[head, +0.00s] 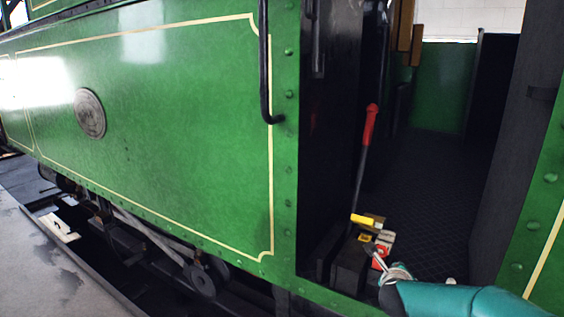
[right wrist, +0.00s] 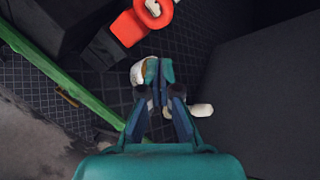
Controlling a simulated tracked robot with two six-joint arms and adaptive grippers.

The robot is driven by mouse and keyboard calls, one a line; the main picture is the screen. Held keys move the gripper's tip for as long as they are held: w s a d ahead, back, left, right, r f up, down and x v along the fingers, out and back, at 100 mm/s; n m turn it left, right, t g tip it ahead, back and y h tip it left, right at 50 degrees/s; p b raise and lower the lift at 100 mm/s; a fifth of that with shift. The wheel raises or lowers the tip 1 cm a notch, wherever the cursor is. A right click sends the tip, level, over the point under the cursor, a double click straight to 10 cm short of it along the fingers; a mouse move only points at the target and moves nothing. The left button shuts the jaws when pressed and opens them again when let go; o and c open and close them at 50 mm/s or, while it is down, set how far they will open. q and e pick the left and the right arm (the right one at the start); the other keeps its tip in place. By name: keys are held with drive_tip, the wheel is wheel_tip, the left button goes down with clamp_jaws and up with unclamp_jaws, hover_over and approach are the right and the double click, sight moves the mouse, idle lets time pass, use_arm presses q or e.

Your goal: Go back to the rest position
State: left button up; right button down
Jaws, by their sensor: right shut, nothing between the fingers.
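My right arm comes in from the right in the head view, teal, through the tram's doorway. My right gripper (head: 378,256) is low in the doorway, close to a small group of red, yellow and dark items. In the right wrist view my right gripper (right wrist: 159,70) has its fingers together with nothing between them, above the dark patterned floor. A whitish object (right wrist: 138,73) shows partly behind the fingers; I cannot tell whether they touch it. My left gripper is not in view.
A dark lever with a red handle (head: 371,125) rises behind a yellow piece (head: 364,220) and a dark block (head: 350,268). A red part (right wrist: 130,28) lies beyond my fingers. The green tram side (head: 180,130) and a black handrail (head: 265,80) border the doorway. The cab floor (head: 430,190) looks clear.

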drive_tip(key=s+a+f+n+g+y, duration=0.25)
drive_tip(key=s+f+n, duration=0.45)
drive_tip(key=f, duration=0.6)
drive_tip(key=s+a+f+n+g+y, duration=0.25)
drive_tip(key=s+a+f+n, duration=0.2)
drive_tip(key=s+f, duration=0.65)
drive_tip(key=s+a+f+n+g+y, duration=0.1)
drive_tip(key=s+a+f+n+g, duration=0.1)
drive_tip(key=s+n, duration=0.3)
drive_tip(key=s+a+f+n+g+y, duration=0.1)
drive_tip(key=s+a+f+n+g, duration=0.1)
drive_tip(key=s+n, duration=0.4)
drive_tip(key=s+a+f+n+g+y, duration=0.2)
drive_tip(key=s+a+f+n, duration=0.2)
drive_tip(key=s, duration=0.6)
drive_tip(key=shift+s+a+n, duration=0.4)
drive_tip(key=shift+a+n, duration=0.65)
drive_tip(key=shift+a, duration=0.05)
